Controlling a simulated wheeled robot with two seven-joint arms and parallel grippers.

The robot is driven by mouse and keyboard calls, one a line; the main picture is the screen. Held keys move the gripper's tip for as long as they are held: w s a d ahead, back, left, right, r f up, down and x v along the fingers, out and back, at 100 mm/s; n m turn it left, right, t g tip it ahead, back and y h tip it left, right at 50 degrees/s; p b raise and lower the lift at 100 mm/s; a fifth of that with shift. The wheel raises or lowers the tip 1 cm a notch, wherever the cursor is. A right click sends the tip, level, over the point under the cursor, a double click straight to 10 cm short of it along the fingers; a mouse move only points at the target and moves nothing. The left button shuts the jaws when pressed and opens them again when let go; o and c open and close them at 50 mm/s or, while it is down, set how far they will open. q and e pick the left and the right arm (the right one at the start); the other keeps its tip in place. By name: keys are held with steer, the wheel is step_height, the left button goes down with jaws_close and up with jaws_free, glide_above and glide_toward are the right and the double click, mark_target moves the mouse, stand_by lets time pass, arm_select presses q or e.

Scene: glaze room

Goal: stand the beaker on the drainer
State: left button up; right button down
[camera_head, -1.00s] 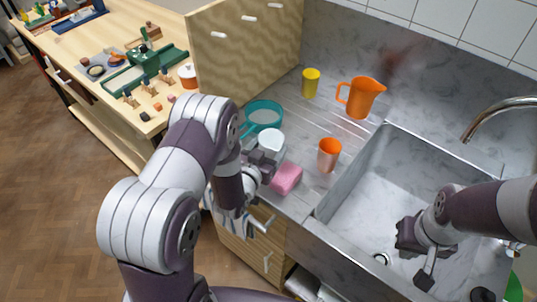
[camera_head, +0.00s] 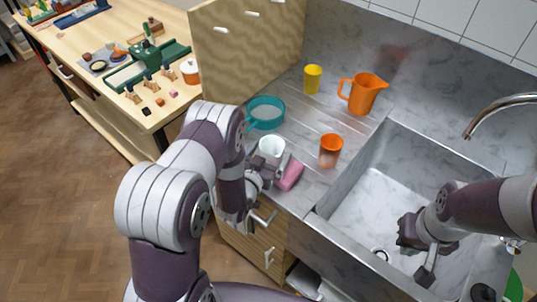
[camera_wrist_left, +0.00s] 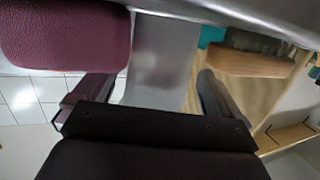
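The white beaker (camera_head: 271,147) is at the left front part of the grooved drainer (camera_head: 306,122), beside the sink. My left gripper (camera_head: 266,171) is at its near side.
A pink sponge (camera_head: 291,176) lies close right of my left gripper. An orange cup (camera_head: 330,151), a teal sieve (camera_head: 266,112), a yellow cup (camera_head: 312,79) and an orange jug (camera_head: 362,94) stand around. The sink (camera_head: 382,185) is at the right. The drainer's middle is mostly clear.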

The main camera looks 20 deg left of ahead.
arm_select(q)
steer(key=shift+s+r, duration=0.1)
steer(key=shift+r, duration=0.1)
steer(key=s+r+g+y, duration=0.1)
steer(key=s+r+g, duration=0.3)
steer(key=s+g, duration=0.3)
steer(key=s+r+n+g+y+b, duration=0.1)
steer(key=s+r+g, duration=0.3)
steer(key=s, duration=1)
steer(key=g, duration=0.3)
steer(key=shift+s+a+n+g, duration=0.3)
steer(key=shift+a, duration=0.05)
steer(key=shift+r, duration=0.1)
